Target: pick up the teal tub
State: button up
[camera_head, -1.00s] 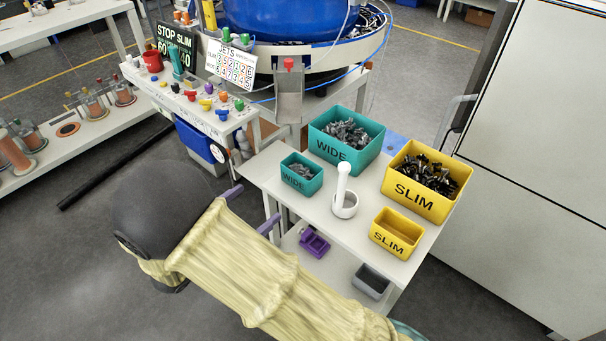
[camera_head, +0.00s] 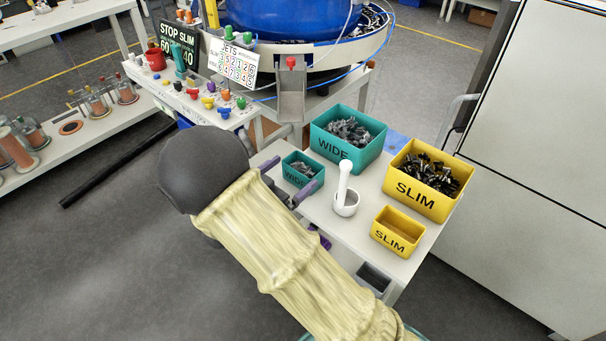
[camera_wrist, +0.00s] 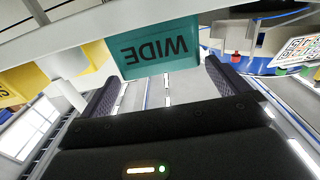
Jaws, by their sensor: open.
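Two teal containers marked WIDE stand on the white table. The small teal tub (camera_head: 293,161) holds some grey parts and is partly hidden by my gripper. The larger teal bin (camera_head: 322,141), behind it, is heaped with grey parts. My gripper (camera_head: 289,178) is open, with its purple-grey fingers apart at the table's near edge, just in front of the small tub. In the wrist view, a teal tub (camera_wrist: 158,48) shows upside down ahead of the gap between the fingers (camera_wrist: 162,76). It looks apart from them, and nothing is held.
A white mortar with pestle (camera_head: 345,203) stands close to the right of the small tub. A large yellow SLIM bin (camera_head: 415,201) of dark parts and a small yellow SLIM tub (camera_head: 391,238) stand further right. A metal chute (camera_head: 291,98) is behind. A grey bin (camera_head: 373,278) sits on the lower shelf.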

aim_at(310, 158)
jog(key=shift+x, duration=2.7)
jog(key=shift+a, duration=0.25)
jog(key=shift+d, duration=0.2)
jog(key=shift+c, duration=0.4)
jog(key=shift+s, duration=0.15)
jog(key=c, duration=0.6)
